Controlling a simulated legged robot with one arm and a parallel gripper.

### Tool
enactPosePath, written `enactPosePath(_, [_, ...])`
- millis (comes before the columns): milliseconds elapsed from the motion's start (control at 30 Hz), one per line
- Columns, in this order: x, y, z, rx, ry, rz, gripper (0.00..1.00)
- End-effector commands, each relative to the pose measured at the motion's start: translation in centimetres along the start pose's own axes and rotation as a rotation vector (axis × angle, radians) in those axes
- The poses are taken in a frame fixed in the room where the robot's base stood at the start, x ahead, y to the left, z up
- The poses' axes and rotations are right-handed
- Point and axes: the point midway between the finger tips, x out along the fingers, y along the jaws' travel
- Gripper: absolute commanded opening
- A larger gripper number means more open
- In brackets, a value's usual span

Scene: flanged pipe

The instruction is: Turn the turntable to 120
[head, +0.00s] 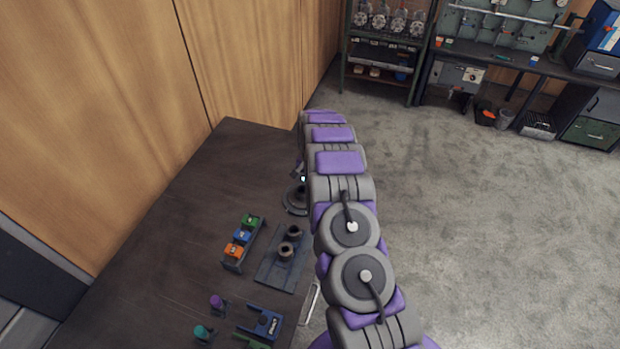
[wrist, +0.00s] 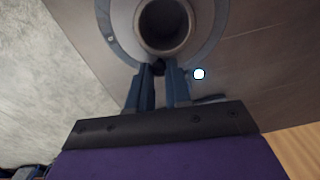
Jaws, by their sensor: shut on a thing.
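The turntable (wrist: 117,30) is a grey round disc with a raised, hollow pipe (wrist: 163,50) at its middle, at the top of the wrist view. In the head view the turntable (head: 294,203) shows as a dark disc at the table's right side, partly hidden by my arm. My gripper (wrist: 161,70) is at the turntable's near rim, its two blue fingers close together and shut on a small dark part there. I cannot make out that part's full shape. No angle marking is readable.
The dark table (head: 170,240) also holds a rack with coloured blocks (head: 242,238), a plate with two dark fittings (head: 285,259), and blue and purple pieces near the front. A wooden wall (head: 90,110) stands to the left. Grey floor (head: 480,230) lies open to the right.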

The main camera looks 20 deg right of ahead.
Motion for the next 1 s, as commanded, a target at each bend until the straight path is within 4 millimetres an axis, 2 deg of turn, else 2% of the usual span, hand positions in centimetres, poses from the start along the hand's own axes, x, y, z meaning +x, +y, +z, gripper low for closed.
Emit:
enactPosePath(400, [-0.07,0.49,0.21,0.109,-0.002,0.001,0.0])
enactPosePath(1000, [-0.01,0.56,0.26,0.125,-0.002,0.001,0.0])
